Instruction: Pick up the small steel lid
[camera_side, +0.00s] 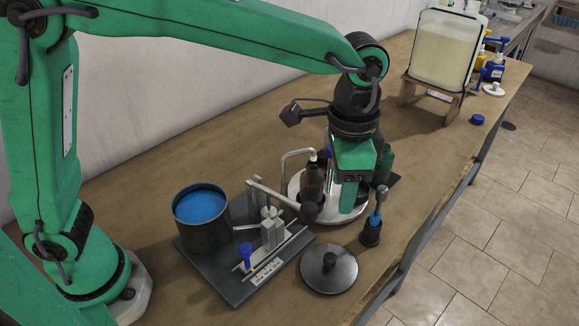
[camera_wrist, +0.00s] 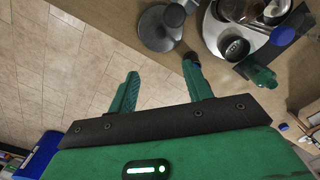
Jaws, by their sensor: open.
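The steel lid (camera_side: 329,270) is a grey disc with a dark round knob on top. It lies flat on the wooden bench near the front edge, and also shows at the top of the wrist view (camera_wrist: 155,30). My gripper (camera_side: 350,205) is behind the lid and to its right in the side view, apart from it and above the round metal tray area. In the wrist view my gripper (camera_wrist: 160,70) has its two green fingers spread, with nothing held between them. The fingertips are partly hidden in the side view.
A blue-handled tool stands in a dark holder (camera_side: 371,234) close to the gripper. A round tray (camera_side: 299,184) carries a brown bottle (camera_side: 312,182); a green bottle (camera_side: 384,165) is beside it. A drum with blue contents (camera_side: 203,225) stands on a dark platform (camera_side: 222,284).

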